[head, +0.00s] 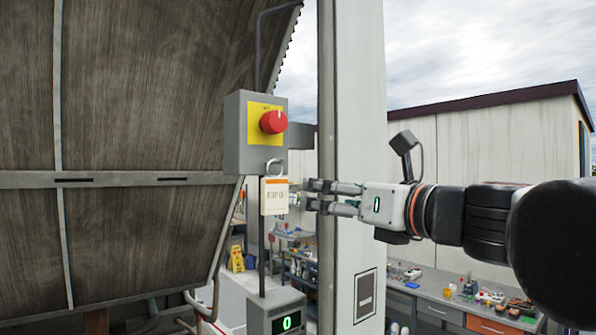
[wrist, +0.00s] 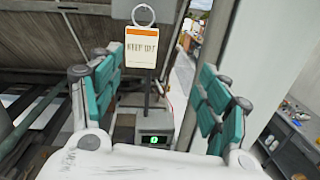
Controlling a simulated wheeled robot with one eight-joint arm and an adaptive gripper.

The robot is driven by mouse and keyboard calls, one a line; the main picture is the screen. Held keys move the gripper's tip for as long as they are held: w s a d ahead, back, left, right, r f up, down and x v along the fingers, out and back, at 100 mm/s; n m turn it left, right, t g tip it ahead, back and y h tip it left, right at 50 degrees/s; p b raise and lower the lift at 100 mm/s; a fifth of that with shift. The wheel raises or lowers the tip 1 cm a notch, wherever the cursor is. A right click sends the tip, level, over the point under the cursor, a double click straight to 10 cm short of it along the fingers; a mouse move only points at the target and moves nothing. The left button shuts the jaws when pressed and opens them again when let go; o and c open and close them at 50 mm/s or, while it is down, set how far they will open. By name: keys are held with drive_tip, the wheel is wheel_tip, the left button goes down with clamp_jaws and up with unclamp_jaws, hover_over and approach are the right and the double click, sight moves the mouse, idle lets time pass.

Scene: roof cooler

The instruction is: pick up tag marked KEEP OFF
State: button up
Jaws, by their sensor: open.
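The tag (head: 275,197) is a small cream plate with an orange top band and dark lettering. It hangs by a pale ring (head: 275,167) below the grey switch box with the red knob. In the wrist view the tag (wrist: 141,48) reads KEEP OFF, though blurred, and hangs ahead, between the lines of the two fingers and beyond their tips. My gripper (head: 308,197) is open and empty, just right of the tag, with its fingers pointing left at it. In the wrist view the teal finger pads (wrist: 155,88) are spread wide apart. I see no contact.
The grey switch box (head: 235,132) with a red knob (head: 273,122) on a yellow plate is above the tag. A box with a green 0 display (head: 276,313) is below. A pale post (head: 352,80) stands beside my gripper. A large tilted panel (head: 140,110) fills the left.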

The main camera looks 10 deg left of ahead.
sight(277, 186)
drive_tip(key=w+a, duration=0.1)
drive_tip(key=a, duration=0.1)
drive_tip(key=w+a+r+n+g+p, duration=0.1)
drive_tip(key=w+a, duration=0.1)
drive_tip(key=a, duration=0.1)
drive_tip(key=w+a+n, duration=0.1)
drive_tip(key=a, duration=0.1)
drive_tip(key=shift+w+a+r+y+p, duration=0.2)
drive_tip(key=shift+a+y+p, duration=0.1)
drive_tip(key=shift+y, duration=0.1)
drive_tip(key=shift+s+f+p+x, duration=0.1)
drive_tip(key=shift+p+x, duration=0.25)
drive_tip(key=shift+x, duration=1.1)
drive_tip(key=shift+s+f+p+x, duration=0.1)
drive_tip(key=shift+p+x, duration=0.25)
drive_tip(key=shift+x, duration=1.1)
drive_tip(key=shift+a, duration=0.15)
drive_tip(key=shift+s, duration=0.1)
drive_tip(key=c, duration=1.2)
